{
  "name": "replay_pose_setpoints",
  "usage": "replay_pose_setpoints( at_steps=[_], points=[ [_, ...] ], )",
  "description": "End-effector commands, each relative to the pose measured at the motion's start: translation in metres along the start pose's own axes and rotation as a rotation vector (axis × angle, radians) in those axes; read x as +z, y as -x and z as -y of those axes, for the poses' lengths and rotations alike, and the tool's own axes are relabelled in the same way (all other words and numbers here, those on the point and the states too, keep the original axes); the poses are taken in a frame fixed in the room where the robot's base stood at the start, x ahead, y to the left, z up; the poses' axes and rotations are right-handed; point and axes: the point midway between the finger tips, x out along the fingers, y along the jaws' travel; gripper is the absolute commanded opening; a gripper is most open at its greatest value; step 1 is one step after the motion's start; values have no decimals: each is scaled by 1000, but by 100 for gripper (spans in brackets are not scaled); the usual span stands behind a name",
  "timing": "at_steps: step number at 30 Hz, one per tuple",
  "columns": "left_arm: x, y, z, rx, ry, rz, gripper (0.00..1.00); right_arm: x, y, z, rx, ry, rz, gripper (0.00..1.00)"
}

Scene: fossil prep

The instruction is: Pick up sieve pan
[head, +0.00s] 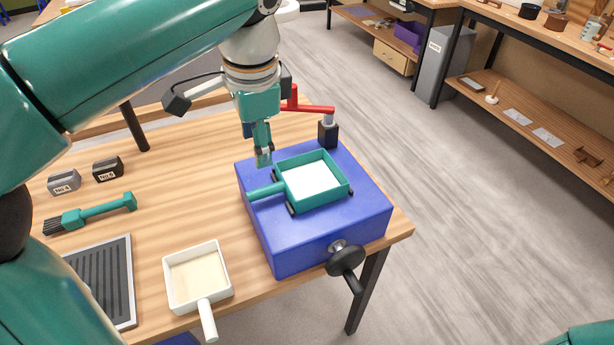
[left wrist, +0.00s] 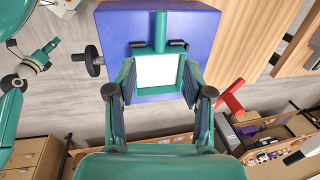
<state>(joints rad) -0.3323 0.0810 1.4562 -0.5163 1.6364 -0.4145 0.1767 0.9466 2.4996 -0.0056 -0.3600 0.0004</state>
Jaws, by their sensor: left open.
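The teal square sieve pan (head: 342,187) with a white inside rests on top of a blue box (head: 330,242), its handle pointing left in the head view. In the left wrist view the pan (left wrist: 160,50) shows beyond and between the fingers, its handle pointing up. My left gripper (head: 263,160) is open, pointing down by the pan's far left corner. In the left wrist view its two fingers (left wrist: 160,95) are spread with nothing between them. My right gripper (left wrist: 48,48) seems to show small at the left of the wrist view; its fingers are not clear.
A red lever (head: 310,108) on a black post and a black crank knob (head: 346,258) flank the box. A white pan (head: 220,268), a brush (head: 95,211), a grooved tray (head: 128,285) and two small labelled blocks (head: 108,169) lie on the wooden table (head: 165,150).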

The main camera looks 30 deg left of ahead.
Motion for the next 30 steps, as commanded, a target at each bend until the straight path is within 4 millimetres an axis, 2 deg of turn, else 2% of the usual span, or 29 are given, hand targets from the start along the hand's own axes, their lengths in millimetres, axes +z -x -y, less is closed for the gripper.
replay_pose_setpoints(
  at_steps=[1, 9, 15, 20, 30],
  points=[
    [1, -14, -1, 3, 1, 5, 52, 0, -4, -2, 0, 0, 0, 40],
    [-1, -71, -1, 3, -3, 4, 52, 0, -11, -4, 0, 0, -1, 40],
    [-4, -94, -1, 2, -7, 1, 52, 0, -13, -4, 0, 0, -1, 40],
    [-6, -102, -1, 2, -9, 0, 52, 0, -12, -4, 0, 0, -1, 40],
    [-10, -144, -1, 3, -10, 1, 52, 0, -11, -4, 0, 0, -1, 40]
  ],
)
